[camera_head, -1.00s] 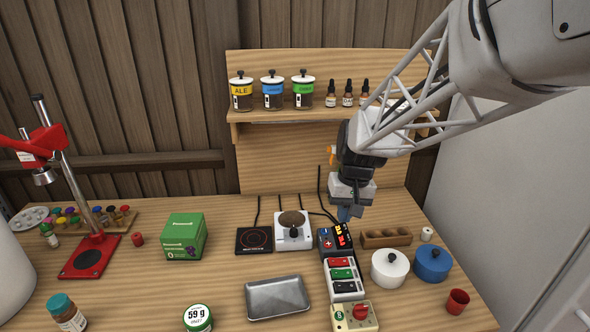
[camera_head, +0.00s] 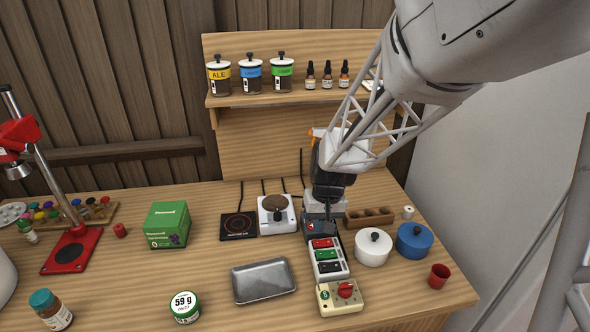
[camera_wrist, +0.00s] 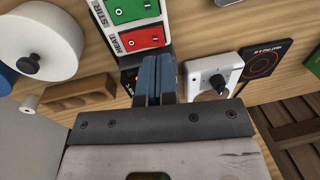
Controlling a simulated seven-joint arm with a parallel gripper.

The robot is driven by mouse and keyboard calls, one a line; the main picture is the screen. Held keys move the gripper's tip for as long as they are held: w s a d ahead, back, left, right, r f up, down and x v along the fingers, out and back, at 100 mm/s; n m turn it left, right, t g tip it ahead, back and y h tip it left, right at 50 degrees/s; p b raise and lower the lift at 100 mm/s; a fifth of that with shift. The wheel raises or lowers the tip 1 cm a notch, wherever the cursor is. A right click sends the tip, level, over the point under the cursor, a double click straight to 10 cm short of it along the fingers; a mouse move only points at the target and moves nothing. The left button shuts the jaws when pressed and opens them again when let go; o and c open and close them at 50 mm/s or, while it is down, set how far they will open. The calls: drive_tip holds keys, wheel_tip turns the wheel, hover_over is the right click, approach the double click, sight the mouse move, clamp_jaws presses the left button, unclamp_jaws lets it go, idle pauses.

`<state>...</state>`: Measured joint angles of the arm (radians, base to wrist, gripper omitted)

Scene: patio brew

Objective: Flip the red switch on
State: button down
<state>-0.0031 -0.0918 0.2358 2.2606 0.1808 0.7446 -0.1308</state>
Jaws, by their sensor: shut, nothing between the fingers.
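The red switch (camera_head: 321,243) is the rocker at the far end of a white switch box (camera_head: 341,263), beyond a green rocker (camera_head: 325,254) and a black one (camera_head: 330,267). In the wrist view the red switch (camera_wrist: 146,38) is marked HEAT, with the green rocker (camera_wrist: 130,10) above it. I cannot tell which way the red rocker is tipped. My gripper (camera_wrist: 158,65) is shut and empty, its blue fingers just short of the red switch's edge in the wrist view. I cannot tell whether they touch.
A dark display box (camera_head: 322,228) lies under my gripper, right behind the switch box. A white stirrer (camera_head: 277,216) stands left, a white pot (camera_head: 373,248) right. A cream box with a red knob (camera_head: 346,289) sits in front, a metal tray (camera_head: 263,281) front left.

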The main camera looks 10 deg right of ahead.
sight(316, 242)
drive_tip(key=shift+a+f, duration=0.15)
drive_tip(key=shift+f, duration=0.95)
drive_tip(key=shift+a+f, duration=0.15)
drive_tip(key=shift+f, duration=0.95)
drive_tip(key=shift+f, duration=0.2)
drive_tip(key=shift+d+r, duration=0.1)
drive_tip(key=shift+d, duration=0.05)
drive_tip(key=shift+d+r, duration=0.25)
drive_tip(key=shift+d, duration=0.25)
drive_tip(key=shift+r, duration=0.15)
wheel_tip(316, 242, up, 14)
drive_tip(key=a, duration=0.1)
drive_tip(key=shift+a+f, duration=0.2)
drive_tip(key=shift+a, duration=0.15)
